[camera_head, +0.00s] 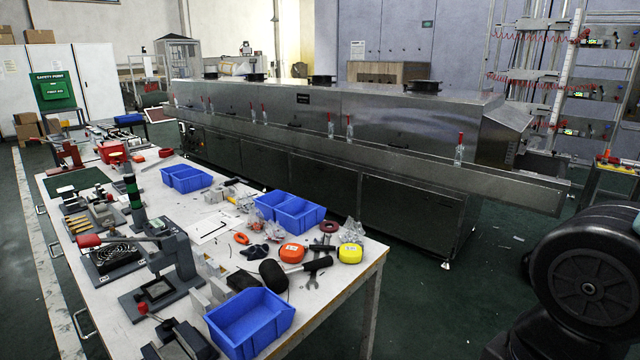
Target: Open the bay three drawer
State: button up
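A long white workbench (340,282) runs along the left and front. Metal bow handles stick out along its left edge: one far (41,210), one in the middle (55,250) and one near (86,324). The drawer fronts behind these handles are hidden by the bench top, and no bay number can be read. I cannot tell which one is bay three. No drawer visibly sticks out. My gripper is not in view; a black rounded part of my own body fills the lower right.
Blue bins (250,322), tape measures (292,253) and a small press (160,270) crowd the bench top. A long steel tunnel dryer (400,120) stands behind it.

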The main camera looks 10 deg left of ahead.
aim_at(333, 187)
jog(key=i+l+z, duration=0.45)
jog(key=i+z, duration=0.25)
jog(key=i, duration=0.2)
jog(key=i+l, duration=0.15)
jog(key=i, duration=0.65)
jog(key=i+l+z, duration=0.1)
jog(key=i, duration=0.7)
jog(key=i+j+u, duration=0.2)
jog(key=i+u, duration=0.65)
jog(key=i+l+u, duration=0.15)
jog(key=i+u, duration=0.3)
jog(key=i, duration=0.15)
jog(key=i+l+u, duration=0.3)
jog(key=i+u, duration=0.15)
jog(key=i+j+u, duration=0.2)
jog(key=i+u, duration=0.2)
jog(key=i, duration=0.6)
jog(key=i+l+u, duration=0.15)
jog(key=i+u, duration=0.2)
jog(key=i, duration=0.65)
jog(key=i+j+z, duration=0.1)
jog(key=i+z, duration=0.15)
jog(key=i, duration=0.3)
jog(key=i+j+z, duration=0.25)
jog(key=i, duration=0.3)
